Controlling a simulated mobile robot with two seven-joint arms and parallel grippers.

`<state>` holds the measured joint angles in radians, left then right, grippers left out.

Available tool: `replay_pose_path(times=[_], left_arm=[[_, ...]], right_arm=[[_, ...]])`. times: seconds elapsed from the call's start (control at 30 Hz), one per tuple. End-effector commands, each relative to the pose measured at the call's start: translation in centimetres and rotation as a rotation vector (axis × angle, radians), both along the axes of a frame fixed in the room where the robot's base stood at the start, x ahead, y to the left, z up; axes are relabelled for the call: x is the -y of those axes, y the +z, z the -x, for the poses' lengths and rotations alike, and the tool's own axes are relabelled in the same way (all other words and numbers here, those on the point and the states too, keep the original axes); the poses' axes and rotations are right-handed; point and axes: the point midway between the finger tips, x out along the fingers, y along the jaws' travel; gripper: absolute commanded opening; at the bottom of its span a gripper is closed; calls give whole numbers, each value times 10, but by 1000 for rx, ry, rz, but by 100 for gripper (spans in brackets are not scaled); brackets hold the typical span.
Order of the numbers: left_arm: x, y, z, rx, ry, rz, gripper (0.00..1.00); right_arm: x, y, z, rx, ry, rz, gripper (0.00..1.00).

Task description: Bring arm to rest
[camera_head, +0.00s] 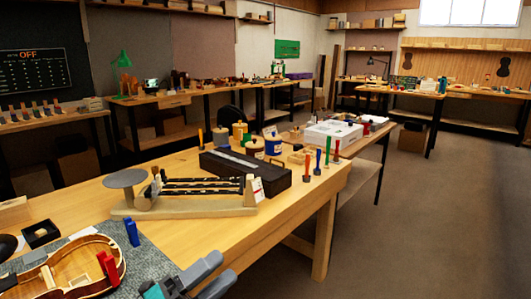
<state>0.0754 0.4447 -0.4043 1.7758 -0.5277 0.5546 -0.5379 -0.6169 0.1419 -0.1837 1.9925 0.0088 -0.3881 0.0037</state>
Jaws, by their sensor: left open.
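My left gripper (222,268) shows at the bottom edge, its grey fingers apart with nothing seen between them. It is over the front edge of the workbench (262,229), just right of the grey mat (150,262). The rest of my left arm is mostly out of the picture. My right gripper is not in view. An open violin body (75,268) lies on the mat at the lower left, with a red clamp (107,268) on its rim. A blue clamp (132,232) stands on the mat behind it.
A wooden stand (185,207) with dark rods and a round grey disc (124,178) sits mid-bench. Behind it are a long dark box (246,170) and upright coloured tools (318,161). Floor (420,230) to the right is clear.

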Motion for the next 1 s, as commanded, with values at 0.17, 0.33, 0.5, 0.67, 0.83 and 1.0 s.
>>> replay_pose_path(times=[0.17,0.33,0.5,0.67,0.83,1.0], left_arm=[[-40,-70,12,-613,239,376,55],[-73,-156,65,-1141,473,713,55],[-88,-209,124,-1462,643,928,55],[-91,-225,147,-1565,702,1002,55],[-91,-227,148,-1573,707,1005,55],[-91,-227,148,-1570,706,1003,55]], right_arm=[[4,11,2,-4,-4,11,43],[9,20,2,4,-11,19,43],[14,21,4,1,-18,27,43],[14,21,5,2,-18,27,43],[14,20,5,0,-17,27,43],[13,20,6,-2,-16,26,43]])
